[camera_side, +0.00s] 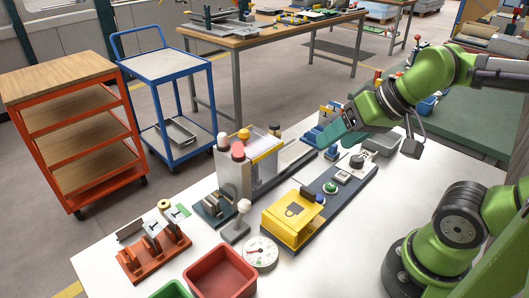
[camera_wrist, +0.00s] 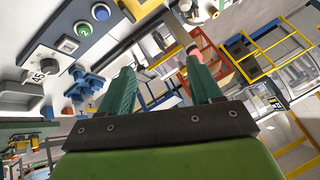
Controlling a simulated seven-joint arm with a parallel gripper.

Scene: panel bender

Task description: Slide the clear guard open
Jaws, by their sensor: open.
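The clear guard (camera_side: 264,168) is a see-through box-like cover on the white table, with a yellow bar along its upper edge. Red and pale round knobs stand at its left side. A dark rail (camera_side: 297,160) runs from it toward the back right. Whether the guard has slid along the rail I cannot tell. My gripper (camera_side: 325,139) is open and empty, above and to the right of the guard, apart from it. In the wrist view my gripper's two teal fingers (camera_wrist: 161,67) are spread with nothing held between them. I cannot surely pick out the guard there.
A yellow lock-marked cover (camera_side: 290,216) sits on a dark control panel in front of the guard. A white-ball lever (camera_side: 243,206), a dial gauge (camera_side: 261,252), a red bin (camera_side: 220,274) and an orange rack (camera_side: 152,258) stand nearer.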

